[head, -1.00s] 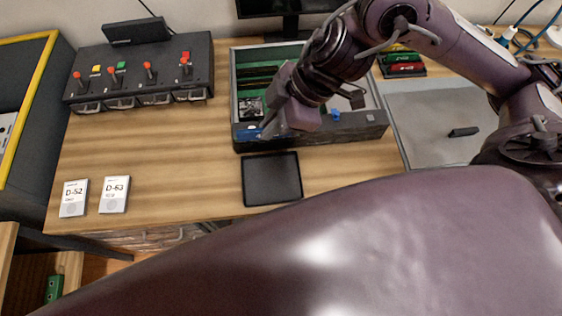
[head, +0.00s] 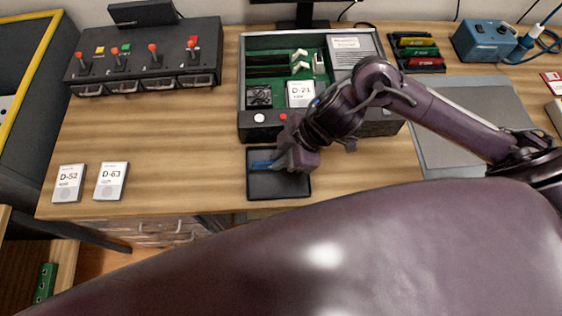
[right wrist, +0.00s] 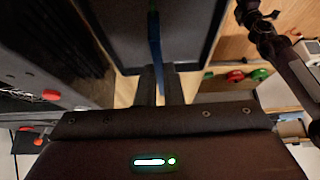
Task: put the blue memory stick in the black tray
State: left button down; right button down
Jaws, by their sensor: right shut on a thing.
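The black tray (head: 290,188) lies on the wooden table in front of the open computer case. My right gripper (head: 279,163) is over the tray, shut on the blue memory stick (head: 262,165). The stick shows as a thin blue strip over the left part of the tray. In the right wrist view the stick (right wrist: 154,40) is seen edge-on, reaching out from between the two close dark fingers (right wrist: 160,85). I cannot tell whether it touches the tray floor. My left gripper is not in view.
The open case (head: 258,119) stands behind the tray, with a D-21 drive (head: 300,94) inside. Drives D-52 (head: 69,183) and D-63 (head: 111,181) lie at left. A rack of coloured sticks (head: 418,52) and a grey mat (head: 450,130) are at right.

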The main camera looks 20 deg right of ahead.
jog(key=shift+f, duration=1.2)
jog(key=shift+f, duration=0.1)
jog(key=c, duration=1.6)
grip_release()
jog(key=shift+o, duration=0.2)
jog(key=shift+r, duration=0.2)
jog(key=v, duration=1.2)
jog(key=shift+p, duration=0.45)
jog(key=shift+f, duration=0.1)
